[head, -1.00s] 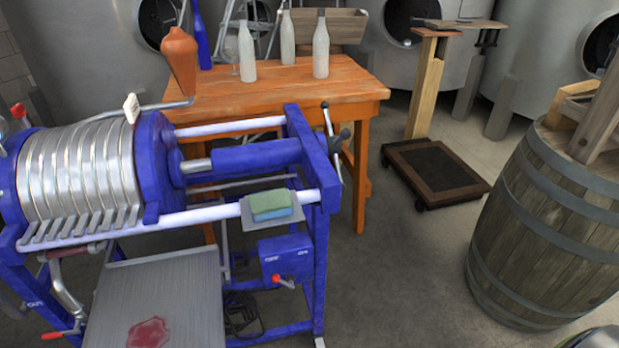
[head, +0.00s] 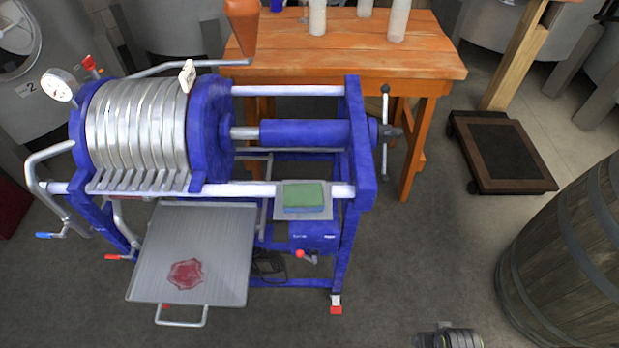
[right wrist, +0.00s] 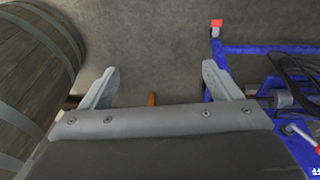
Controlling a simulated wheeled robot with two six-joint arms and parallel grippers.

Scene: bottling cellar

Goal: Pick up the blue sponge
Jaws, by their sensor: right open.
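The sponge is not visible in that view. My left gripper is in neither view.
The blue press (head: 305,133) with metal rings stands in front of an orange wooden table (head: 350,50) with bottles. A grey tray (head: 205,235) with a red stain sits below the rings. A barrel (head: 570,255) stands at right.

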